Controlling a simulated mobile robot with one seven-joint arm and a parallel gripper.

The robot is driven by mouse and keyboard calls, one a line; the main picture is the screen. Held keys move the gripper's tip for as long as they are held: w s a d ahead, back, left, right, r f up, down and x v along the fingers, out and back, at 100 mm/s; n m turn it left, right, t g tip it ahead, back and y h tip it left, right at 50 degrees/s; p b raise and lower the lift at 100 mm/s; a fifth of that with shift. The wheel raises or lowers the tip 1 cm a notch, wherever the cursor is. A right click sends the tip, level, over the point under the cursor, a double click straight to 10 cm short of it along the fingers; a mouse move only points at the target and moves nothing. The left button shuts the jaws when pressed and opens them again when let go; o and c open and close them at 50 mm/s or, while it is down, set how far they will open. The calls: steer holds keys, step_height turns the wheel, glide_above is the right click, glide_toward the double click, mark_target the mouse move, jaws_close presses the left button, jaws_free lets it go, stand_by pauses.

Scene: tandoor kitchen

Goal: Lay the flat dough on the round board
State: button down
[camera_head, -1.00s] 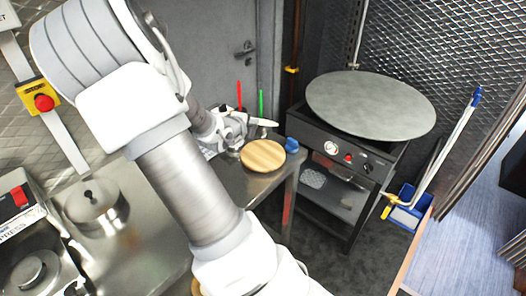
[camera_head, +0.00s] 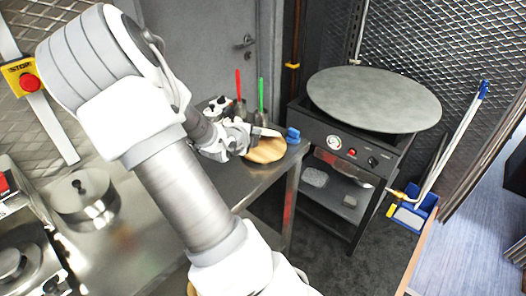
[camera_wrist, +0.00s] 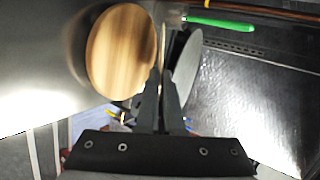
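The round wooden board (camera_head: 266,151) lies on the steel counter near its right end; it also shows in the wrist view (camera_wrist: 115,52). My gripper (camera_head: 248,135) is just above the board's far left part. In the wrist view its fingers (camera_wrist: 160,82) are close together on the flat dough (camera_wrist: 162,45), seen edge-on as a thin pale strip. In the head view the dough (camera_head: 266,132) shows as a small whitish sliver above the board's far side. Whether the dough touches the board cannot be told.
A red-handled tool (camera_head: 238,84) and a green-handled tool (camera_head: 261,95) stand behind the board. A blue object (camera_head: 293,135) sits at its right. A large round griddle (camera_head: 375,98) stands beyond the counter. A lidded steel pot (camera_head: 84,200) is at the left.

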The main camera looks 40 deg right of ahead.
steer(key=shift+f+b, duration=0.4)
steer(key=shift+f, duration=0.25)
steer(key=c, duration=1.2)
jaws_free()
steer(key=shift+p+v, duration=2.5)
steer(key=shift+v, duration=1.5)
steer(key=shift+r, duration=0.15)
steer(key=r+p, duration=0.2)
steer(key=a+r+p, duration=0.1)
steer(key=r+p, duration=0.1)
steer(key=s+a+r+p, duration=0.1)
steer(key=r+p, duration=0.2)
steer(key=shift+a+r, duration=0.1)
steer(key=shift+a, duration=0.15)
